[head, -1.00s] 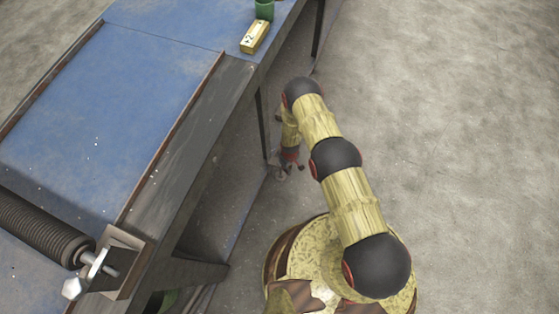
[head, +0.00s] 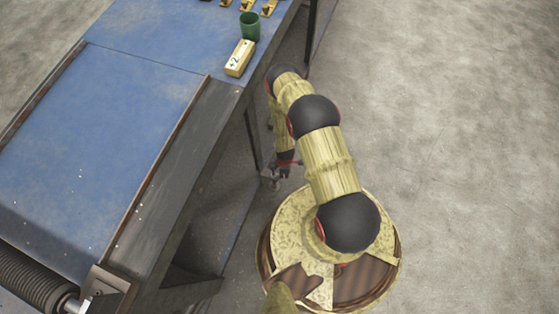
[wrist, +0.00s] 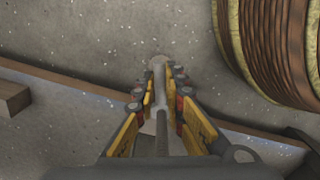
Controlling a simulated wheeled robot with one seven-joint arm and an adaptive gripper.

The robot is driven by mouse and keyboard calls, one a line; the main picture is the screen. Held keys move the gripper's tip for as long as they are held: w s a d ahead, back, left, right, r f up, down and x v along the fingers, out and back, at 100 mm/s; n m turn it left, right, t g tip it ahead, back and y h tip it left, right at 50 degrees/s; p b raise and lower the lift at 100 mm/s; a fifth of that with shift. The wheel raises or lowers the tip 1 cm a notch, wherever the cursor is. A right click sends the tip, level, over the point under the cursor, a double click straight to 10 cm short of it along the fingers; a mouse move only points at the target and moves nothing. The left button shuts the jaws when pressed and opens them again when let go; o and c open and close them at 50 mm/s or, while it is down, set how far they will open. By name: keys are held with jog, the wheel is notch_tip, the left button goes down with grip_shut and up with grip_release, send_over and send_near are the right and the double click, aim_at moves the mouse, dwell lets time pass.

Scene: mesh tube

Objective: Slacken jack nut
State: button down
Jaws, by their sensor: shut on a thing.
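My gripper (head: 287,160) is low beside the table leg, near the floor, at a small grey metal jack (head: 270,179). In the wrist view my gripper (wrist: 161,88) has its two yellow finger pads closed in on a grey metal part, which I take to be the jack nut. A thin grey rod (wrist: 162,135) runs between the fingers, and a pale grey cylindrical end (wrist: 158,66) shows at the fingertips. The nut's own shape is mostly hidden by the fingers.
The blue worktable (head: 100,130) stands to the left, with a roller (head: 35,283) at its near end. A floor-level rail (wrist: 70,85) crosses behind the fingers. Concrete floor is open at right.

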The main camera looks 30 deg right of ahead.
jog(key=shift+w+n, duration=0.25)
jog(key=shift+n, duration=0.15)
jog(key=c, duration=1.8)
grip_release()
jog(key=shift+c, duration=0.2)
notch_tip(320, 180, up, 12)
